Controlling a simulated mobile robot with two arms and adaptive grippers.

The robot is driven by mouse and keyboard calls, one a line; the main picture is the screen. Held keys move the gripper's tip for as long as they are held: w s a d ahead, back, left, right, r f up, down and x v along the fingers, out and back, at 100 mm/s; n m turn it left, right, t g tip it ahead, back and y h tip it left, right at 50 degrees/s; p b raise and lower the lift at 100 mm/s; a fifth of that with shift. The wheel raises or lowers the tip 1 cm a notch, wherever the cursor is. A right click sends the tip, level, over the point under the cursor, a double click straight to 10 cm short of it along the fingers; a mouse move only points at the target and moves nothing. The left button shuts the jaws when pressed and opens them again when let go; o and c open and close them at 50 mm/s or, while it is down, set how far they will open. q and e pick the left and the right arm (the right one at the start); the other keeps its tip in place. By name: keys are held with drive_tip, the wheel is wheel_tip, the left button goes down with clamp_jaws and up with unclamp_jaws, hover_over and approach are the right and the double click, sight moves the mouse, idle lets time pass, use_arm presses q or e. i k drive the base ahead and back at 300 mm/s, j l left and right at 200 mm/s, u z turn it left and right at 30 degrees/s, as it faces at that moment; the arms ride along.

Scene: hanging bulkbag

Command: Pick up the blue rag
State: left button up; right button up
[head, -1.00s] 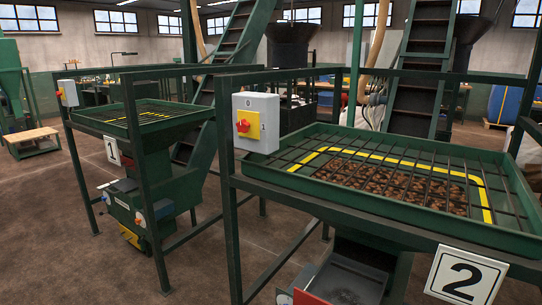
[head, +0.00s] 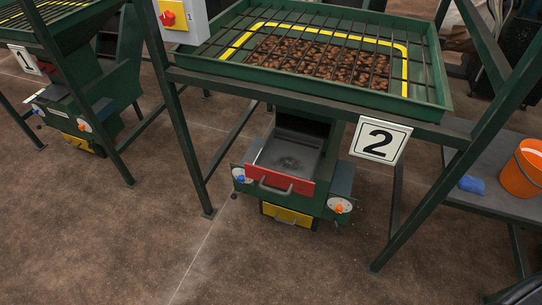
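The blue rag (head: 472,184) is a small crumpled bundle in the head view at the right. It lies on a low grey bench (head: 488,164), just left of an orange bucket (head: 522,168). The green frame leg of station 2 stands to the left of the rag. Neither of my grippers shows clearly in the head view. A dark shape sits at the bottom right corner, and I cannot tell what it is.
Station 2, with its green grated tray (head: 270,85) of brown pieces, fills the middle. A red-fronted drawer (head: 280,180) sticks out below it. The sign 2 (head: 380,141) hangs in front. Station 1 is at left. The brown floor (head: 270,270) in front is clear.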

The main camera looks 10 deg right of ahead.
sight(469, 184)
drive_tip(key=z, duration=2)
drive_tip(key=u, duration=0.95)
drive_tip(key=l+u, duration=0.35)
drive_tip(key=l, duration=0.8)
